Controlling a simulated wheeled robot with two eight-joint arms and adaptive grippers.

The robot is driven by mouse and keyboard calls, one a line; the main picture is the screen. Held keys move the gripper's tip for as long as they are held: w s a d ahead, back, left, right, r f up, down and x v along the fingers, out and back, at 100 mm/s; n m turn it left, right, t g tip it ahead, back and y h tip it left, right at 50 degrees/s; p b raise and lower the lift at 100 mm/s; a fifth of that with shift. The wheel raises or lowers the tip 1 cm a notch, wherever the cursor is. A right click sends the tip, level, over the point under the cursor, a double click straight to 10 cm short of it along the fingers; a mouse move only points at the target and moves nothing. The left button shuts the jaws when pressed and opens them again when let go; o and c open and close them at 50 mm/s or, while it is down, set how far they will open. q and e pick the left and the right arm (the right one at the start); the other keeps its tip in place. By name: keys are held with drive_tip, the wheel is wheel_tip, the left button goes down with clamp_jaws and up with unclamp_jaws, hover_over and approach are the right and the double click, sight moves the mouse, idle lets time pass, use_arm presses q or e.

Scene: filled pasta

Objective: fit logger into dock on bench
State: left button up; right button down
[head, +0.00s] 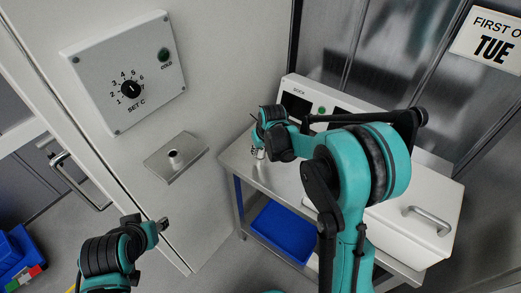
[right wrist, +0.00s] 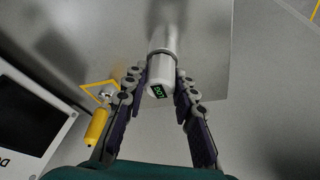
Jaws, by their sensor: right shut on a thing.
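My right gripper (head: 258,140) is over the left end of the metal bench (head: 237,158). In the right wrist view its fingers (right wrist: 160,82) are shut on a white cylindrical logger (right wrist: 162,68) with a small green-lit display. The logger's lower part shows small under the gripper in the head view (head: 259,154). A white unit (head: 287,82) with a dark screen and a green light stands at the back of the bench; my right arm hides part of it. I cannot make out the dock's seat. My left gripper (head: 163,224) is at lower left, away from the bench; its jaw opening is unclear.
A yellow cylinder (right wrist: 97,127) lies beside the left finger in the right wrist view, near a yellow outline. A control panel (head: 125,72) with a dial and a metal bracket (head: 176,157) are on the left wall. A blue bin (head: 283,232) sits under the bench; a handled white lid (head: 420,228) is at right.

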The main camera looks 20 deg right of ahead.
idle(0.7)
drive_tip(key=c, duration=0.9)
unclamp_jaws()
drive_tip(key=p+v, duration=0.4)
drive_tip(key=v, duration=0.3)
idle(0.6)
